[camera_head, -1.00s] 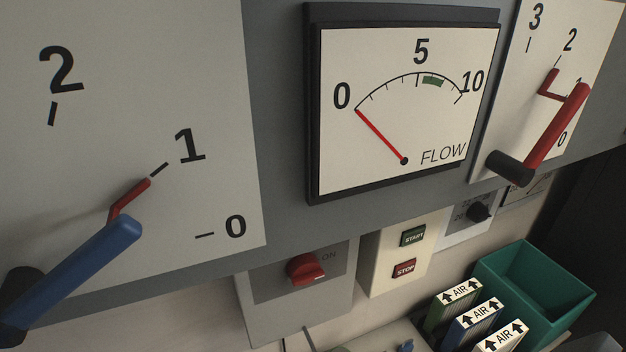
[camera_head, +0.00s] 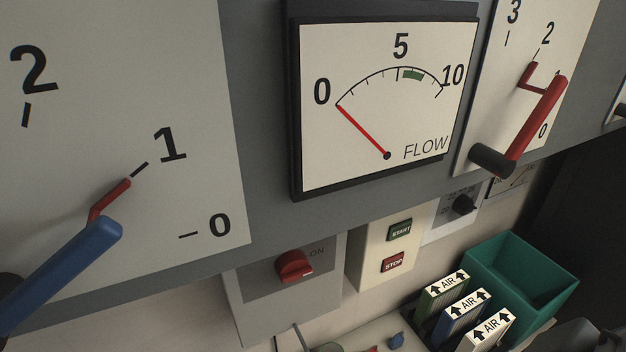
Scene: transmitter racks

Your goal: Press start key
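The green START key (camera_head: 400,230) is on a cream control box (camera_head: 370,262) below the grey panel, right of the middle of the picture. The red STOP key (camera_head: 393,262) is just under it on the same box. Nothing covers either key. Neither of my grippers shows in the head view.
A red rotary switch (camera_head: 294,265) is left of the key box. A FLOW gauge (camera_head: 390,110) reads 0 above it. A blue lever (camera_head: 62,275) and a red lever (camera_head: 535,125) stick out. AIR filters (camera_head: 446,288) and a green bin (camera_head: 525,275) stand below right.

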